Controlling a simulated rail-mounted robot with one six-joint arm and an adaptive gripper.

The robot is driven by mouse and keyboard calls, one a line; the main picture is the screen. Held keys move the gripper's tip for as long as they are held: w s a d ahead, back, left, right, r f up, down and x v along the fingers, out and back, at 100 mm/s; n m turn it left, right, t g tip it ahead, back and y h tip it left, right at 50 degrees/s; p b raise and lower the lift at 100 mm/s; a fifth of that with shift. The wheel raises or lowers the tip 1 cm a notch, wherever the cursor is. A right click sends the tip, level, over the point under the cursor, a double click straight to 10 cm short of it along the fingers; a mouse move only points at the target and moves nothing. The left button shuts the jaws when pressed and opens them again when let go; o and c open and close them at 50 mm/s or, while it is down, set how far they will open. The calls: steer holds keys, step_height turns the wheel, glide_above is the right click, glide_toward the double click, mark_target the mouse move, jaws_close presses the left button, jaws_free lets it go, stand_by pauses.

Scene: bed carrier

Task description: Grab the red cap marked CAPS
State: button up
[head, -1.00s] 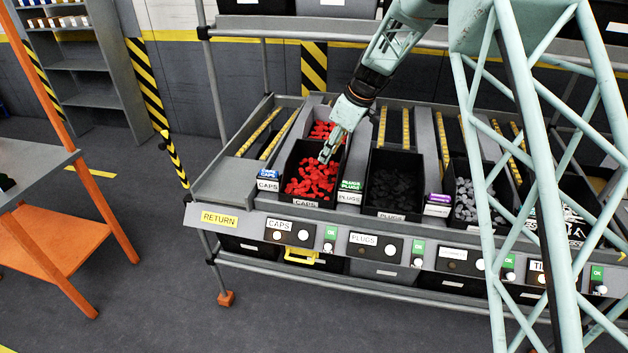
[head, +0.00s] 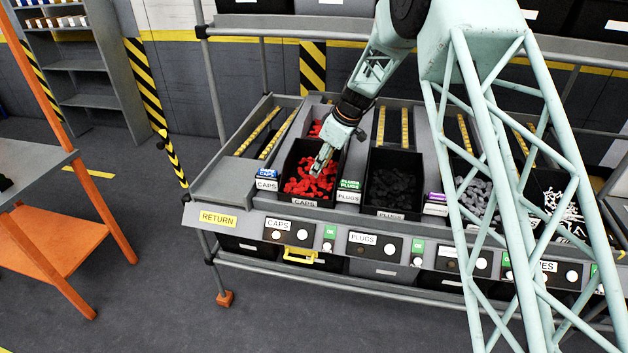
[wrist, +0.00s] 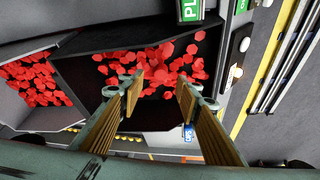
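Several red caps (head: 311,185) lie loose in a black bin (head: 289,160) labelled CAPS in the head view. They also show as a red pile (wrist: 155,68) in the wrist view. My gripper (head: 318,172) points down into this bin. In the wrist view, my gripper (wrist: 155,92) is open, with its two fingers apart and the caps beyond and between the tips. No cap is seen held. Whether the fingertips touch the caps cannot be told.
A black bin of dark plugs (head: 391,189) stands to the right, then a bin of grey parts (head: 478,197). A second bin of red caps (wrist: 38,82) lies behind. Bin walls and a divider enclose the gripper closely. The RETURN ledge (head: 222,186) at left is empty.

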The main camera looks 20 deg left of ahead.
mark_target(314, 179)
steer(key=shift+f, duration=0.3)
steer(key=shift+x, duration=2.55)
steer(key=shift+a, duration=0.1)
steer(key=c, duration=0.7)
